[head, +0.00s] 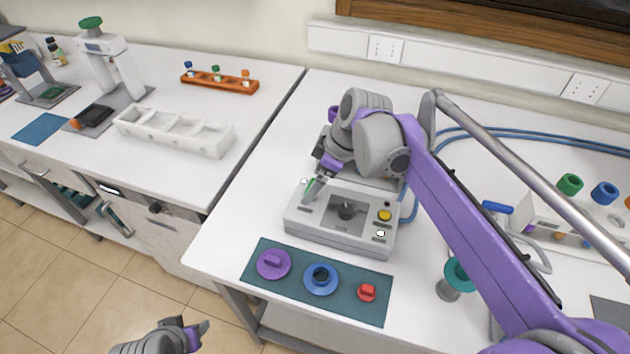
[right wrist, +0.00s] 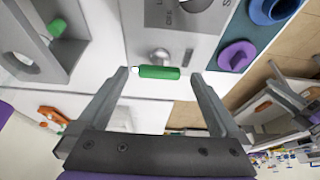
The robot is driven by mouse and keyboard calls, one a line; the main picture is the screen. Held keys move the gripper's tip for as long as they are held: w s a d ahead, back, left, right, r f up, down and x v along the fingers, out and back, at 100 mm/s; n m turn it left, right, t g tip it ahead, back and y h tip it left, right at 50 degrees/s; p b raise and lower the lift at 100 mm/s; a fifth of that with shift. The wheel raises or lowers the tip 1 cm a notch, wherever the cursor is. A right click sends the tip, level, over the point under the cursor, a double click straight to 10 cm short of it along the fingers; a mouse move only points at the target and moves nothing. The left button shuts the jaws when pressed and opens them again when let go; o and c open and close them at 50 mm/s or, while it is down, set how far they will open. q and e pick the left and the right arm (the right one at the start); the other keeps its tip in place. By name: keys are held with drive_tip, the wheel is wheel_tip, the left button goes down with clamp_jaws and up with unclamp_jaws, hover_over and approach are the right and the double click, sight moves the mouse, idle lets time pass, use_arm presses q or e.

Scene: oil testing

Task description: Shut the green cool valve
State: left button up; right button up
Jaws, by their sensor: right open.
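The green cool valve is a small bar handle (right wrist: 159,72) on a metal stub at the side of a grey testing device (head: 335,240). In the right wrist view the handle lies crosswise, between and slightly beyond my open right fingertips (right wrist: 163,78), with gaps at both ends. In the head view only a bit of its green (head: 310,184) shows by my right gripper (head: 312,192), at the device's left back corner. My left gripper (head: 197,335) is low at the bottom edge, away from the device; its jaw opening is unclear.
A teal mat (head: 340,308) with purple, blue and red knobs lies in front of the device. A white tray (head: 170,132) and an orange rack (head: 220,84) stand on the left bench. The table left of the device is clear.

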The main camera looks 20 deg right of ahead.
drive_tip(key=shift+w+f, duration=0.1)
drive_tip(key=shift+f, duration=0.1)
drive_tip(key=shift+c, duration=0.2)
drive_tip(key=c, duration=1.3)
drive_tip(key=shift+c, duration=0.2)
